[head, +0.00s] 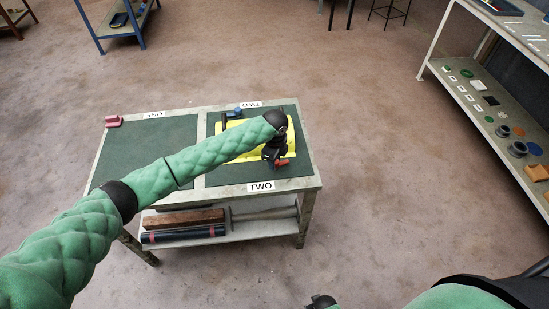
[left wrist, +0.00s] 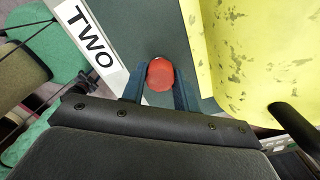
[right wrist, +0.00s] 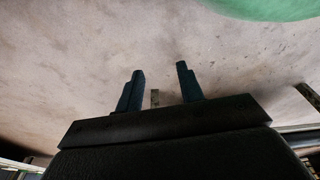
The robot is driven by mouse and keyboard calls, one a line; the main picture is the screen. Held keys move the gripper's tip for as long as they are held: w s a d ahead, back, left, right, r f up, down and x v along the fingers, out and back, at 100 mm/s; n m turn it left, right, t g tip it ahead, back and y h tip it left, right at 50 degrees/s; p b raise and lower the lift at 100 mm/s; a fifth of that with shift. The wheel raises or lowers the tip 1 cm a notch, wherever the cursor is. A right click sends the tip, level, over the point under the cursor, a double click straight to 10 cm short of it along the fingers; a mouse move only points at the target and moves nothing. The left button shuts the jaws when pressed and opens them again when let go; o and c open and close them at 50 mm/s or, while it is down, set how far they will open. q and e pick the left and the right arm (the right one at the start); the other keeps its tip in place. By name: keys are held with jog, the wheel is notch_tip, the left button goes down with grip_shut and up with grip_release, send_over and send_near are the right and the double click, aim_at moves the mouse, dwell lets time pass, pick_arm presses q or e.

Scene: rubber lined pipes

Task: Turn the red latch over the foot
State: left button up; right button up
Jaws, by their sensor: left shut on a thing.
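The red latch (left wrist: 160,74) sits between the two fingers of my left gripper (left wrist: 161,88), which is shut on it. In the head view the red latch (head: 283,162) shows as a small red end just beyond my dark left gripper (head: 275,158), at the right front of the yellow piece (head: 240,153). The yellow piece also fills the right of the left wrist view (left wrist: 235,50). Which part is the foot I cannot tell; my arm hides much of the yellow piece. My right gripper (right wrist: 160,85) is open and empty, away from the table.
The table (head: 312,160) has two green mats labelled ONE and TWO. A pink-red block (head: 113,121) stands at its back left corner; the ONE mat (head: 130,155) is mostly bare. Pipes lie on the lower shelf. A shelf unit (head: 440,68) stands at right.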

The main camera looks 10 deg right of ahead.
pick_arm(q)
jog(key=n+p, duration=0.2)
jog(key=n, duration=0.1)
jog(key=shift+r+n, duration=0.2)
jog(key=shift+n, duration=0.1)
jog(key=n+p, duration=0.5)
jog(key=n, duration=0.4)
jog(key=shift+p, duration=0.4)
jog(key=shift+f+n+p, duration=0.1)
jog(key=shift+n+p, duration=0.3)
jog(key=shift+n, duration=0.6)
pick_arm(e)
jog(key=s+d+f, duration=0.2)
jog(key=s, duration=0.7)
jog(key=s+d+f+g, duration=0.1)
jog(key=s+d+f, duration=0.2)
jog(key=s, duration=0.7)
jog(key=shift+f, duration=0.2)
pick_arm(q)
jog(key=o, duration=1)
pick_arm(e)
jog(key=shift+d, duration=0.15)
